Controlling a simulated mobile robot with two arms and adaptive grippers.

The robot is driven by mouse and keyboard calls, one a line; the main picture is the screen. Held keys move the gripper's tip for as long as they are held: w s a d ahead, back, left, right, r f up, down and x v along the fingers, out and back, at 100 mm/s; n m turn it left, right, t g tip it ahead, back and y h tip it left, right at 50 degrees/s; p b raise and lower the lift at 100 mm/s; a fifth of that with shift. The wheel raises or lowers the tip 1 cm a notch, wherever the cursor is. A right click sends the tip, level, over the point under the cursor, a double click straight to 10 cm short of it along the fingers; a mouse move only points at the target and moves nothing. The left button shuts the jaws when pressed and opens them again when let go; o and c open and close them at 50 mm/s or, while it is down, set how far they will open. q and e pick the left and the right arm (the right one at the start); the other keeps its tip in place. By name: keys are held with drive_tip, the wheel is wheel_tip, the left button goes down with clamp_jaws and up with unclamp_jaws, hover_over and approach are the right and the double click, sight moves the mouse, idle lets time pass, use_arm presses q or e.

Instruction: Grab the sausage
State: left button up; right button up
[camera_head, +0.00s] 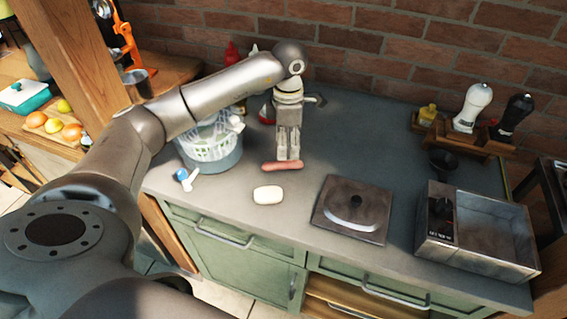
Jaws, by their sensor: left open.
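The sausage (283,166) is pinkish red and lies crosswise on the grey-green counter (330,154). My left gripper (288,157) reaches in from the left and points down. Its fingertips are right at the sausage, over its middle. The gripper is open, with a narrow gap between its fingers. Whether the fingertips touch the sausage cannot be told. My right gripper is not in view.
A white soap-like bar (268,195) lies in front of the sausage. A basket-like bowl (211,146) stands to the left. A dark square plate (352,209) and a metal box (478,234) are to the right. Mills (472,107) stand at the back right.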

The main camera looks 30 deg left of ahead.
sight(287, 163)
use_arm(q)
drive_tip(key=shift+f, duration=0.75)
wheel_tip(287, 163, down, 5)
drive_tip(key=shift+s+r+p, duration=0.1)
drive_tip(key=shift+s+p, duration=0.05)
drive_tip(key=shift+p, duration=1.1)
drive_tip(key=shift+d+f, duration=0.1)
drive_tip(key=shift+f, duration=0.2)
clamp_jaws()
